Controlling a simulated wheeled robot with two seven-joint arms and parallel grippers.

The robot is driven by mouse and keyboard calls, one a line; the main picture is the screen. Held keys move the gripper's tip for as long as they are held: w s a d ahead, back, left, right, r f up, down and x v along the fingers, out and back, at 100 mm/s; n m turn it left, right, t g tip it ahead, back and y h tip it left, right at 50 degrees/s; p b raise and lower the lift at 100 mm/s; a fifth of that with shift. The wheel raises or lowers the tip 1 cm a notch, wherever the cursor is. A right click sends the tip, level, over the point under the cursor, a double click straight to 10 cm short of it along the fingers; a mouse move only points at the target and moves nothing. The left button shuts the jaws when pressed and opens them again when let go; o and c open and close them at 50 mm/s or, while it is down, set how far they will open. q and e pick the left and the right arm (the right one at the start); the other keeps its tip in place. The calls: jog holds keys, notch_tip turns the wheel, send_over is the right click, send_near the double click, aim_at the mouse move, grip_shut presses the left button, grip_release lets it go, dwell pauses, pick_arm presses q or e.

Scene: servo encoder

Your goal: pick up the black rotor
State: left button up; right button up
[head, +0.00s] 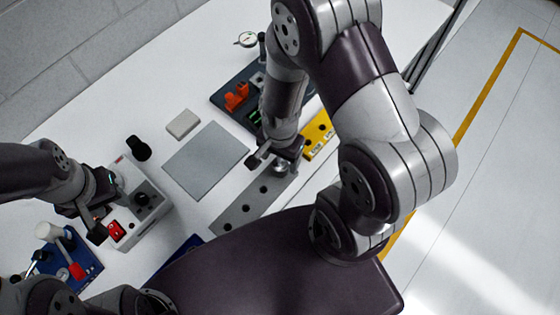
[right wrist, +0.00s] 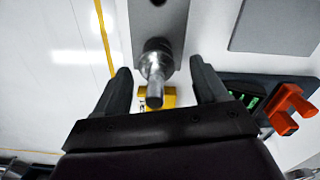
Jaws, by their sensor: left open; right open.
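In the head view, a black, knob-like part (head: 138,148), possibly the black rotor, lies on the white table left of the grey mat. A silver, stepped metal part (head: 281,168) stands on the grey strip with holes (head: 232,218). My right gripper (head: 276,161) is open over this metal part. In the right wrist view, the metal part (right wrist: 156,62) shows between the two spread fingers of my right gripper (right wrist: 160,70), with gaps on both sides. My left gripper (head: 109,214) is open beside the grey box with a red switch (head: 148,218), away from the black part.
A grey mat (head: 205,160) and a small pale block (head: 183,124) lie mid-table. A dark tray (head: 228,98) with orange parts (head: 237,96) and a yellow block (head: 319,134) are near my right arm. A blue fixture (head: 82,262) stands at lower left.

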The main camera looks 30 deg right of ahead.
jog(key=shift+s+a+f, duration=0.1)
jog(key=shift+a+f, duration=0.05)
jog(key=shift+f, duration=0.1)
jog(key=shift+s+r, duration=0.1)
jog(key=shift+s, duration=0.25)
jog(key=shift+w, duration=0.25)
grip_shut()
pick_arm(q)
jog(key=shift+s+a+r, duration=0.1)
jog(key=shift+s+a, duration=0.1)
jog(key=shift+s, duration=0.1)
